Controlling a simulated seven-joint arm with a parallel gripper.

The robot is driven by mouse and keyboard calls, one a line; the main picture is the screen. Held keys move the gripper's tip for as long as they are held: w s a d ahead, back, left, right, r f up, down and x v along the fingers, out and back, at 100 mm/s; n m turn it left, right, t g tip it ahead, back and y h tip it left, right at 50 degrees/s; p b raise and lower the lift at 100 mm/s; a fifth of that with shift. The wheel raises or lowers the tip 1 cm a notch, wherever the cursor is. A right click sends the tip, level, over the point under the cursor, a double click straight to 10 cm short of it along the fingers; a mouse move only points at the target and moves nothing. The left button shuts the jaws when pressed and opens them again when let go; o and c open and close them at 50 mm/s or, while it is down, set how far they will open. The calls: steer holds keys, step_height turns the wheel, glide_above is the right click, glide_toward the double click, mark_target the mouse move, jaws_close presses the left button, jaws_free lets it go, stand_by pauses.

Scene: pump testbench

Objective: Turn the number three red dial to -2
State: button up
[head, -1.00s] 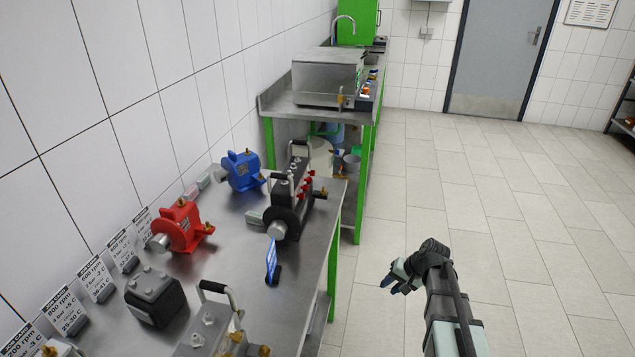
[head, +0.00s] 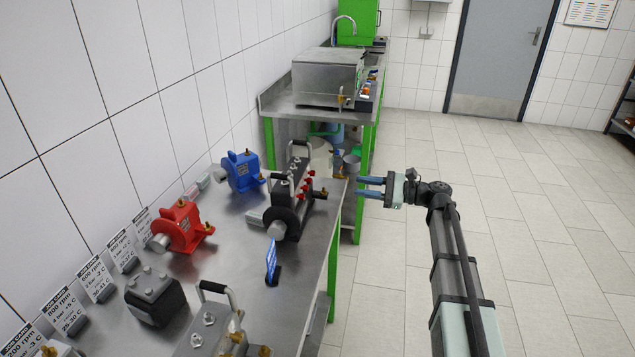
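A black pump unit (head: 285,222) with a carry handle stands near the right edge of the steel bench. Several small red dials (head: 309,184) sit in a row on its right side, facing my gripper. Their numbers and settings are too small to read. My gripper (head: 359,187) is to the right of the dials, past the bench edge, apart from them. Its two blue fingers point left towards the unit, are spread apart and hold nothing.
A second bench with a steel box (head: 327,78) stands behind. Floor to the right is clear.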

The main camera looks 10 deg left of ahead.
steer(key=m, duration=0.1)
glide_toward(308, 181)
steer(key=a, duration=0.7)
steer(key=shift+w, duration=0.3)
steer(key=shift+a+f, duration=0.15)
steer(key=shift+a, duration=0.05)
steer(key=shift+c, duration=0.3)
jaws_close()
